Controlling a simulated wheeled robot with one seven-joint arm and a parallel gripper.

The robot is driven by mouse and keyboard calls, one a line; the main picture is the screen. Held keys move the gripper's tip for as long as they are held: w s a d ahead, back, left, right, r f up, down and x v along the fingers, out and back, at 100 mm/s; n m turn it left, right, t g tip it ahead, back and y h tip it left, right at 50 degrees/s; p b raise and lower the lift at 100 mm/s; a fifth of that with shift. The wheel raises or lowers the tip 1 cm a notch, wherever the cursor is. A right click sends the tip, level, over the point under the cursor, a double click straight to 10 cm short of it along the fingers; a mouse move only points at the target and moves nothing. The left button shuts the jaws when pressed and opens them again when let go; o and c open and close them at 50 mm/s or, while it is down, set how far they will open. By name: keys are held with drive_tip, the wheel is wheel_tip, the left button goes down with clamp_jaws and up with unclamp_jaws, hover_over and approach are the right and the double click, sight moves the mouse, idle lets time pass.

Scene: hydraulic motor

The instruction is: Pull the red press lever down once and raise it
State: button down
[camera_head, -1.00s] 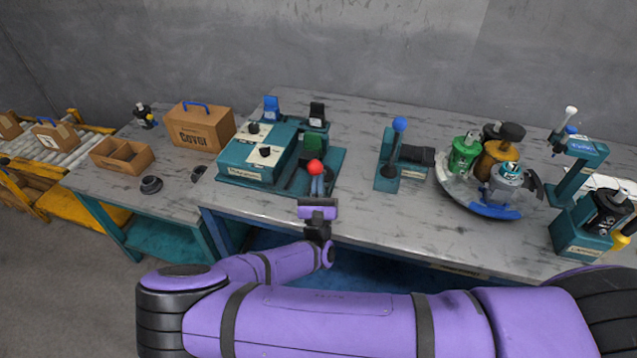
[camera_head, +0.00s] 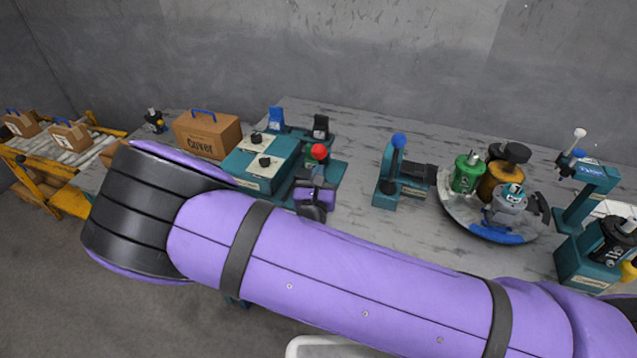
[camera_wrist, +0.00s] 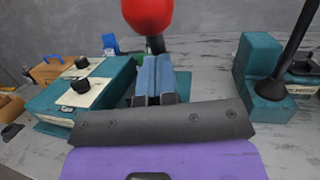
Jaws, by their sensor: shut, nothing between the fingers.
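The red press lever's round red knob (camera_head: 319,151) stands raised at the front of a teal press on the table. In the wrist view the knob (camera_wrist: 148,14) fills the top middle, with part of its dark stem below it. My gripper (camera_wrist: 154,62) is shut and empty, its two blue-grey fingers side by side. The fingertips point toward the stem just under the knob. I cannot tell whether they touch it. In the head view, my purple wrist hides part of the lever's base.
A teal control box with dark knobs (camera_head: 265,161) is left of the lever. A blue-knobbed lever press (camera_head: 398,140) stands to the right. Farther right are a round tray (camera_head: 458,222) of motor parts and another teal press (camera_head: 587,180). A cardboard box (camera_head: 207,134) stands at left.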

drive_tip(key=shift+w+d+r+m+g, duration=0.1)
drive_tip(key=shift+w+d+r+g, duration=0.1)
drive_tip(key=shift+w+g, duration=0.25)
drive_tip(key=shift+w+d+r+m+g, duration=0.1)
drive_tip(key=shift+w+d+r+g, duration=0.05)
drive_tip(key=shift+w+g, duration=0.35)
drive_tip(key=shift+w+d+r+m+g, duration=0.1)
drive_tip(key=shift+w+d+r+g, duration=0.15)
drive_tip(key=shift+g, duration=0.3)
drive_tip(key=shift+w+a, duration=0.1)
